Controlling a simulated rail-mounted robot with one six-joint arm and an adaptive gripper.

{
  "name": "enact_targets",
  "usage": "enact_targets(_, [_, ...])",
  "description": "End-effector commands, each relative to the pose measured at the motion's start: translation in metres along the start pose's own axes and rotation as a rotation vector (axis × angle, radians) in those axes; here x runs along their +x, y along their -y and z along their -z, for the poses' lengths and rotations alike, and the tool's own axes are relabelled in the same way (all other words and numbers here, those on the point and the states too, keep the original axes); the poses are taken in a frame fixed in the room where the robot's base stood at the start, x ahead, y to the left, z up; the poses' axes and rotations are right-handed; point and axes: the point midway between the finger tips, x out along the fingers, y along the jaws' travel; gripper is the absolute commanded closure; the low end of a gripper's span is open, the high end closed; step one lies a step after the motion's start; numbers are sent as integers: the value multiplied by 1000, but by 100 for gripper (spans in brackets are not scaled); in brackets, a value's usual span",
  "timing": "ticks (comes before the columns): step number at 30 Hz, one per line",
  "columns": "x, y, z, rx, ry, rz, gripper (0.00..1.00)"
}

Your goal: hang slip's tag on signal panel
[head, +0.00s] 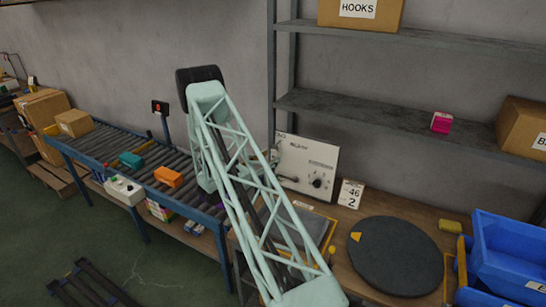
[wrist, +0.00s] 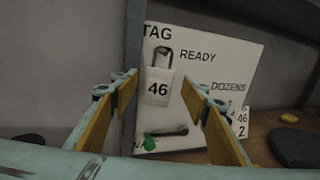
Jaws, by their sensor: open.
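The signal panel (head: 312,158) is a white board standing upright at the back of the bench; my arm hides its left part in the head view. In the wrist view the panel (wrist: 215,62) reads TAG, READY and DOZENS. A white tag marked 46 (wrist: 158,88) hangs upright under a dark loop at the TAG place. My gripper (wrist: 158,82) is open, its yellow-padded fingers to either side of the tag in the picture; I see no contact. A white slip marked 46 and 2 (head: 350,193) stands at the panel's right; it also shows in the wrist view (wrist: 241,124).
A dark round disc (head: 394,255) lies on the bench, with blue bins (head: 508,260) to its right. A roller conveyor (head: 110,150) at left carries an orange block (head: 168,177) and a teal block (head: 131,160). A shelf (head: 385,118) hangs above the bench.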

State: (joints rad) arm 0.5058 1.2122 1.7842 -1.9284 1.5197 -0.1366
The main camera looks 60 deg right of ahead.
Motion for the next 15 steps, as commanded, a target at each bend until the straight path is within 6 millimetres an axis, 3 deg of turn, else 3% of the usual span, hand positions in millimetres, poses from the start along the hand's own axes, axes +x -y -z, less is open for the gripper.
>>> enact_targets(15, [-66,-1,0,0,0,-2,58])
